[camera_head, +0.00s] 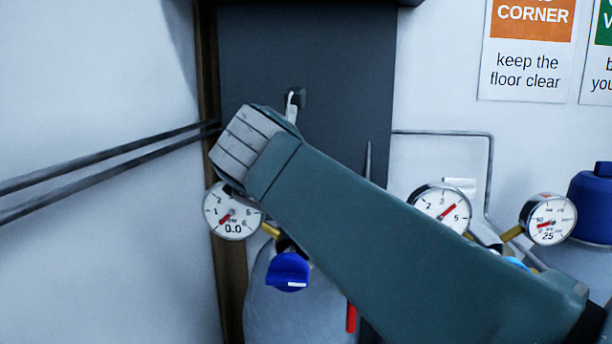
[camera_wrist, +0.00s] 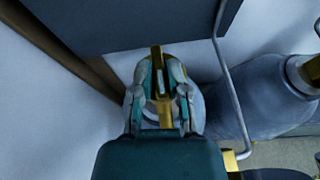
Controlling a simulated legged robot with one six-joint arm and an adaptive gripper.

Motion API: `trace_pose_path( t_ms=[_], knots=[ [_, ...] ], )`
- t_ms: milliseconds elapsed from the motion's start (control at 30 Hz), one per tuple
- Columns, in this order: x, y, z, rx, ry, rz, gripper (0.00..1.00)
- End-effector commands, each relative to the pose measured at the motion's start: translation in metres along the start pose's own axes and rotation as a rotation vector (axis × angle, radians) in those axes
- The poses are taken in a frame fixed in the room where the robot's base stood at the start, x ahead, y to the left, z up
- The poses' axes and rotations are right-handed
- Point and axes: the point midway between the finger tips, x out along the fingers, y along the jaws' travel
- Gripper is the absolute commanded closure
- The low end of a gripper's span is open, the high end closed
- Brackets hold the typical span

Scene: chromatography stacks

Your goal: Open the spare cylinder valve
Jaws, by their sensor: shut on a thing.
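In the wrist view my gripper (camera_wrist: 159,78) has its two fingers closed around a brass-coloured part (camera_wrist: 156,52), which looks like the valve fitting on top of a cylinder. In the head view my arm covers the fingers and this part. A pale grey cylinder (camera_head: 290,318) stands below my arm. A blue knob (camera_head: 287,271) and a round gauge (camera_head: 232,211) reading 0.0 sit on brass fittings near its top. I cannot tell how far the valve is turned.
Two more gauges (camera_head: 441,208) (camera_head: 549,219) are right of my arm. A blue-capped cylinder (camera_head: 596,205) stands at the far right. A dark panel (camera_head: 330,60) is behind, and a thin pipe (camera_head: 489,170) runs down the wall. Another grey cylinder (camera_wrist: 268,95) is close on the right.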

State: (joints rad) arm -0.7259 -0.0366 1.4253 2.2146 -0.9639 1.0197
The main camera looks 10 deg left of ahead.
Motion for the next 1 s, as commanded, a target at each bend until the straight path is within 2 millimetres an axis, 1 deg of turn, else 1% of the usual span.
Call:
trace_pose_path(
  t_ms=[33,67,100,133,167,467,567,667,767,1000],
  knots=[
    [0.001,-0.001,-0.002,-0.001,0.006,-0.005,1.0],
    [0.001,-0.001,-0.002,-0.001,0.006,-0.005,0.72],
    [0.001,-0.001,-0.002,-0.001,0.006,-0.005,0.54],
    [0.001,-0.001,-0.002,-0.001,0.005,-0.005,0.4],
    [0.001,-0.001,-0.002,-0.001,0.005,-0.004,0.37],
    [0.001,0.0,-0.001,-0.001,0.002,-0.002,0.37],
    [-0.003,0.001,-0.001,-0.001,0.001,-0.001,0.37],
    [-0.013,0.001,0.0,-0.001,0.0,0.001,0.37],
    [-0.032,0.001,0.0,-0.001,-0.001,0.003,0.37],
    [-0.083,0.002,-0.001,-0.002,0.001,0.003,0.37]
  ],
)
